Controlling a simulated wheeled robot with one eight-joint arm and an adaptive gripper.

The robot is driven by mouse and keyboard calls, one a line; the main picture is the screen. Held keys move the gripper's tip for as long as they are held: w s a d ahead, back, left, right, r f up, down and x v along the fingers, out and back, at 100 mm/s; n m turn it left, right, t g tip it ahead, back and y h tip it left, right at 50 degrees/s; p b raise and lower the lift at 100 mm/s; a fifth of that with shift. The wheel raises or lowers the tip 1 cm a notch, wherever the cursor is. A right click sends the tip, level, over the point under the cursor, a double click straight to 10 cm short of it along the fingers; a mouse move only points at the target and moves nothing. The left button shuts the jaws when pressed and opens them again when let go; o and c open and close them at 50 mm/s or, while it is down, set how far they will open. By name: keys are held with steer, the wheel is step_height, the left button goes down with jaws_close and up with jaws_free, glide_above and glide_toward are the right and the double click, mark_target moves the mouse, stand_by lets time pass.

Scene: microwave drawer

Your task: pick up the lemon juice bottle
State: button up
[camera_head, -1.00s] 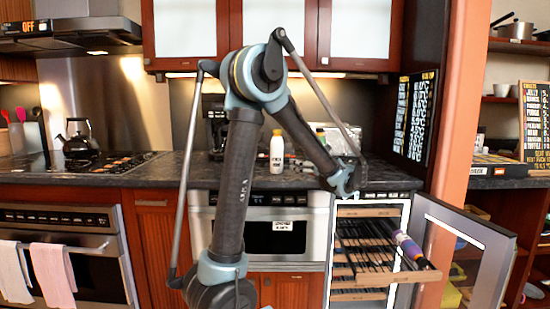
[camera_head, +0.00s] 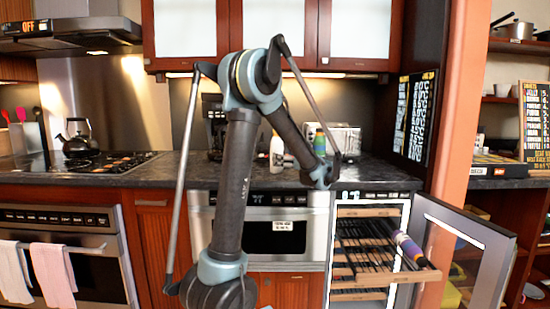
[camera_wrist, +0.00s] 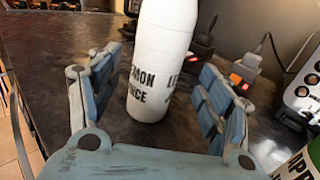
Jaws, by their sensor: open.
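The lemon juice bottle (camera_head: 277,148) is white and stands upright on the dark counter in the head view. In the wrist view the bottle (camera_wrist: 160,62) carries black lettering, and its top is cut off by the frame. My gripper (camera_wrist: 157,70) is open, with one blue-grey finger on each side of the bottle in that view. Gaps show between the bottle and both fingers. I cannot tell whether the bottle is between the fingertips or just beyond them. In the head view the fingers are hard to make out near my wrist.
A bottle with green on it (camera_head: 320,143) stands right of the lemon juice; its edge shows in the wrist view (camera_wrist: 300,165). A toaster (camera_head: 346,139) is behind it, and a coffee maker (camera_head: 214,122) stands to the left. Below, the rack drawer (camera_head: 375,245) and glass door (camera_head: 465,245) are open.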

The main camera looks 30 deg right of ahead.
steer(key=shift+w+a+f, duration=0.1)
steer(key=shift+w+a, duration=0.1)
steer(key=shift+w, duration=0.65)
steer(key=shift+w+a+r, duration=0.1)
steer(key=shift+w+a, duration=0.15)
steer(key=shift+w, duration=0.65)
steer(key=shift+w+a+f, duration=0.1)
steer(key=shift+w+a, duration=0.1)
steer(key=shift+w, duration=0.65)
steer(key=c, duration=1.5)
